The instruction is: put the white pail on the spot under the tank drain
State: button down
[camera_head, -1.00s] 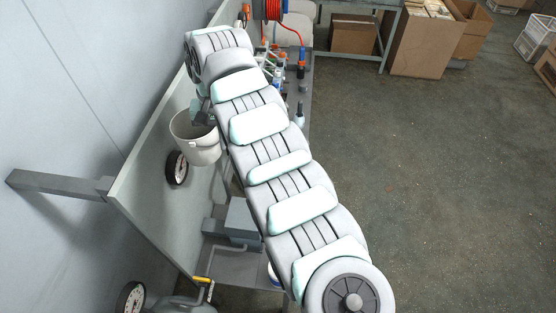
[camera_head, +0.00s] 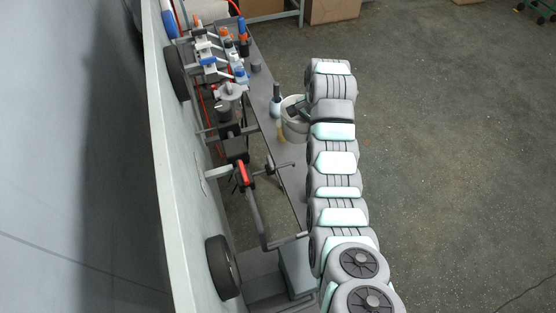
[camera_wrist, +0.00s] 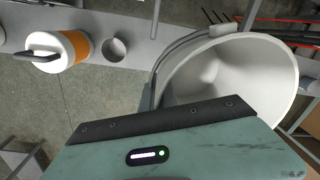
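The white pail (camera_head: 293,128) is beside the end of my arm in the head view, next to the bench's right edge. In the wrist view the pail (camera_wrist: 235,75) fills the upper right, its open mouth facing the camera, and looks empty. My gripper (camera_head: 303,112) is at the pail's rim. It appears shut on the rim or handle, but the fingertips are mostly hidden by the gripper's housing in the wrist view. I cannot make out the tank drain or the spot under it for sure.
A narrow grey bench (camera_head: 262,88) carries bottles, clamps and fittings. A red-handled valve or lever (camera_head: 243,172) and a bent pipe (camera_head: 262,222) stick out nearer the camera. A white and orange container (camera_wrist: 62,50) shows in the wrist view. The floor (camera_head: 440,150) at right is clear.

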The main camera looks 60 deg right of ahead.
jog(key=f, duration=1.5)
jog(key=shift+s+d+f+b, duration=0.1)
jog(key=shift+s+b, duration=0.2)
jog(key=shift+b, duration=0.1)
jog(key=shift+f+b, duration=1.45)
jog(key=shift+f, duration=0.85)
jog(key=shift+w+f, duration=0.1)
jog(key=c, duration=2.1)
grip_release()
jog(key=shift+f, duration=0.15)
jog(key=shift+c, duration=0.2)
jog(key=o, duration=0.5)
jog(key=shift+c, duration=0.2)
